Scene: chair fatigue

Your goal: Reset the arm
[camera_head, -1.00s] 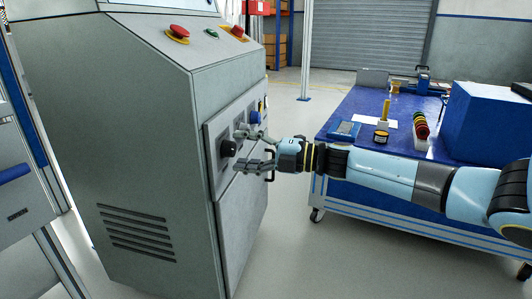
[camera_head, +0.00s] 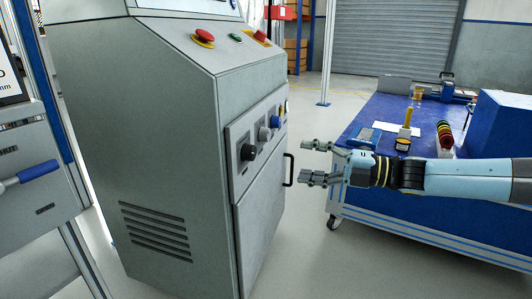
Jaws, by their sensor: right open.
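My right arm (camera_head: 460,178) comes in from the right edge over the blue-topped table. My right gripper (camera_head: 304,163) is open and empty, its fingers pointing left at the cabinet. It is apart from the black knob (camera_head: 248,152) and the other knobs on the cabinet's side panel. A dark door handle (camera_head: 288,170) on the cabinet is just left of the fingertips. My left gripper is not in view.
The grey control cabinet (camera_head: 150,130) with red buttons on top stands at the left. The blue table (camera_head: 373,108) on castors holds a stacked light (camera_head: 445,135), a yellow-and-black item (camera_head: 403,144) and a blue box (camera_head: 500,125). Floor between cabinet and table is clear.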

